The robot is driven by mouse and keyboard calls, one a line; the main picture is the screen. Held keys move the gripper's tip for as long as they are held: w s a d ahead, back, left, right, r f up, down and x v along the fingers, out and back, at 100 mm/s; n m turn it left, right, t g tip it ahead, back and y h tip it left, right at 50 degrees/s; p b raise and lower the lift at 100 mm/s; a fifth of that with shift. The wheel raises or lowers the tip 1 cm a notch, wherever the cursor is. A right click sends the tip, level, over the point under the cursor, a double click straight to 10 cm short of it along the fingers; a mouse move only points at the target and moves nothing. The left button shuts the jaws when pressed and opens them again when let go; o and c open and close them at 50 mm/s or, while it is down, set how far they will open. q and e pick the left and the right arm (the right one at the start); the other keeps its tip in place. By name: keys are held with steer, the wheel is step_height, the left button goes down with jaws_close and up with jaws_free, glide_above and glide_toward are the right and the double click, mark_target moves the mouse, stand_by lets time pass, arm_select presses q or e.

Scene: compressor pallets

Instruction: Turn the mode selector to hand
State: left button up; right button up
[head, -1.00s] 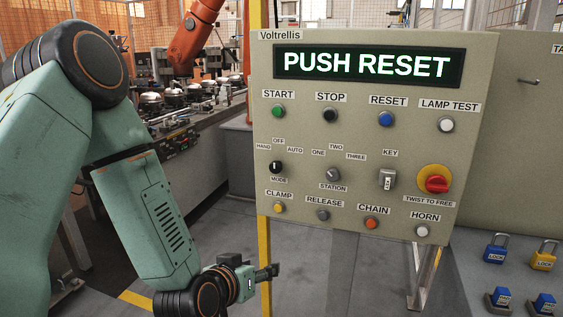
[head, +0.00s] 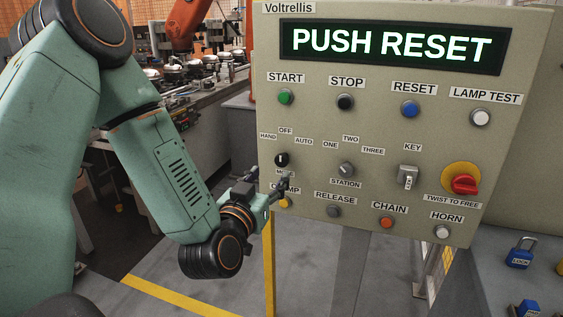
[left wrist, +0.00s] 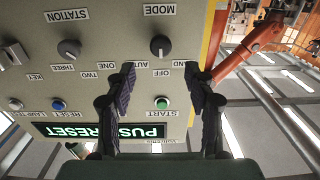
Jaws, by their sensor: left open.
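The mode selector (head: 282,160) is a small black knob on the beige control panel (head: 310,232), below the labels HAND, OFF and AUTO. Its white mark points up, toward OFF. It also shows upside down in the left wrist view (left wrist: 160,47). My left gripper (head: 269,181) is open and empty, just below and left of the knob in the head view. One finger partly covers the MODE and CLAMP labels. In the left wrist view the fingers (left wrist: 160,70) are spread, with the knob beyond the gap between their tips. My right gripper is not in view.
The station selector (head: 346,170) sits right of the mode knob, the yellow clamp button (head: 285,203) below it. A red emergency stop (head: 465,185) is farther right. The display (head: 392,46) reads PUSH RESET. Padlocks (head: 520,252) are at lower right.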

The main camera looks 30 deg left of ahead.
mark_target(281, 161)
arm_select(q)
steer(key=x, duration=0.6)
steer(key=shift+w+a+f, duration=0.1)
steer(key=shift+w+a, duration=0.05)
steer(key=shift+w, duration=0.35)
steer(key=shift+s, duration=0.1)
steer(key=shift+a, duration=0.1)
steer(key=shift+c, duration=1.1)
steer(key=c, duration=0.3)
jaws_close()
